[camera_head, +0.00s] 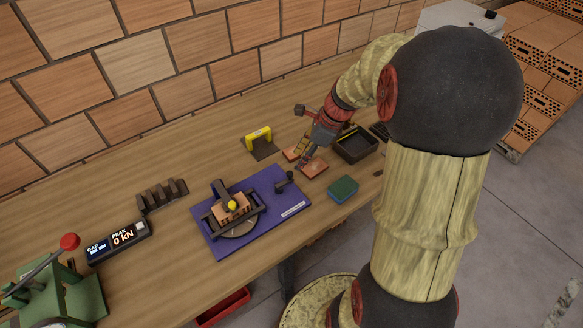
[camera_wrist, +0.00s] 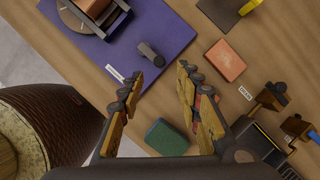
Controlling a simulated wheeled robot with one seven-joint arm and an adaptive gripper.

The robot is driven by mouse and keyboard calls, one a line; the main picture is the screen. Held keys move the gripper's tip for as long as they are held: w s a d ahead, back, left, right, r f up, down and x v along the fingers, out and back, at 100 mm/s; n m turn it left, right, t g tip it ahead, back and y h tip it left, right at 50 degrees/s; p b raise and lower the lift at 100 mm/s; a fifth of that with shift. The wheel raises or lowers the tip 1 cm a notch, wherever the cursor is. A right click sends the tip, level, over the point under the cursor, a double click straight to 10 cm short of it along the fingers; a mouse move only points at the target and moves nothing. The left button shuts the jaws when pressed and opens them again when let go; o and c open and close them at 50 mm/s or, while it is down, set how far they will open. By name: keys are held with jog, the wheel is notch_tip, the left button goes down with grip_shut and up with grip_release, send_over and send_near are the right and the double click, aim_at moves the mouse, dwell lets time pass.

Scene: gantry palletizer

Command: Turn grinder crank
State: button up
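The grinder is a blue board (camera_head: 283,217) with a round grey disc and a frame that holds an orange block (camera_head: 232,208) under a yellow knob. A small dark crank (camera_head: 285,183) sits at the board's right side. In the wrist view, the crank (camera_wrist: 151,54) shows as a short dark lever near the edge of the board (camera_wrist: 176,28). My gripper (camera_wrist: 156,80) is open and empty, its two fingers well apart. The crank lies beyond the fingertips in that view and is not between them. In the head view, my gripper (camera_head: 303,162) hangs behind and right of the crank.
A red-orange block (camera_wrist: 225,60) and a green sponge (camera_wrist: 167,138) lie close to my fingers. A dark tray (camera_head: 355,147) stands to the right, a yellow-handled tool (camera_head: 259,142) behind. A display reading 0 kN (camera_head: 119,243) and a green press (camera_head: 70,297) stand left.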

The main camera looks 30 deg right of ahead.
aim_at(290, 172)
jog(key=b+x, duration=0.2)
jog(key=x, duration=0.5)
jog(key=shift+a+f+b, duration=0.15)
jog(key=shift+f+b, duration=0.15)
jog(key=shift+f, duration=0.1)
jog(key=c, duration=0.3)
grip_shut()
